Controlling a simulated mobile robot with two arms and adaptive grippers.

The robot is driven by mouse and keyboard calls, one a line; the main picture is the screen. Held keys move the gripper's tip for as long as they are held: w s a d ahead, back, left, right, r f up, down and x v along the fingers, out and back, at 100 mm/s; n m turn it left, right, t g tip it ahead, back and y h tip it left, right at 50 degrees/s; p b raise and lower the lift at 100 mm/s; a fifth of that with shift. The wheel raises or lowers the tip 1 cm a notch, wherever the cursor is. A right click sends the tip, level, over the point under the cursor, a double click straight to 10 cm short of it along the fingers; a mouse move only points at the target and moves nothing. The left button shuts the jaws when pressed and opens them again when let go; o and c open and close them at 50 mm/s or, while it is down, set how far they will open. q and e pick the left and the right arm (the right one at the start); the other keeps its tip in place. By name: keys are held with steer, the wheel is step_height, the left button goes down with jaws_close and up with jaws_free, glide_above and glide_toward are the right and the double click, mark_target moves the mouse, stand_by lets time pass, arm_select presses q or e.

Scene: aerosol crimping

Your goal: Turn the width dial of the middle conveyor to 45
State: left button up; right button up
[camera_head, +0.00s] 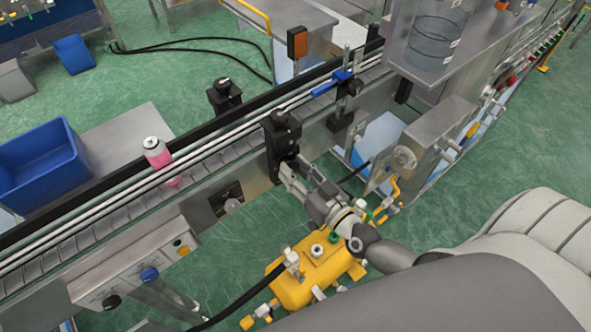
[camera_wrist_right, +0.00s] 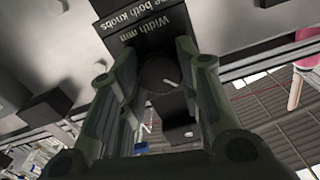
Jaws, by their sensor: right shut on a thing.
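The middle conveyor (camera_head: 125,218) runs diagonally across the head view. A black dial block (camera_head: 280,130) is fixed to its near side. In the right wrist view, the block's label (camera_wrist_right: 150,22) reads "Width mm" and part of "both knobs". The dark round width dial (camera_wrist_right: 158,74) has a short white mark on its face. My right gripper (camera_head: 286,172) is at the block's front, its fingers on either side of the dial, shut on it. The right gripper also shows in the wrist view (camera_wrist_right: 156,62). The dial's number is not readable. My left gripper is not in view.
A second black knob block (camera_head: 224,97) stands on the conveyor's far side. A pink can with a pale top (camera_head: 155,152) is on the belt. A blue clamp (camera_head: 333,82) sits farther right.

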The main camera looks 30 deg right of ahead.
steer(key=m, duration=1.1)
steer(key=shift+m, duration=0.4)
stand_by(0.3)
steer(key=o, duration=1)
steer(key=s, duration=0.4)
steer(key=s+d, duration=0.1)
steer(key=s, duration=0.3)
steer(key=s+d, duration=0.1)
steer(key=s, duration=0.3)
steer(key=shift+d, duration=0.2)
steer(key=shift+w, duration=0.1)
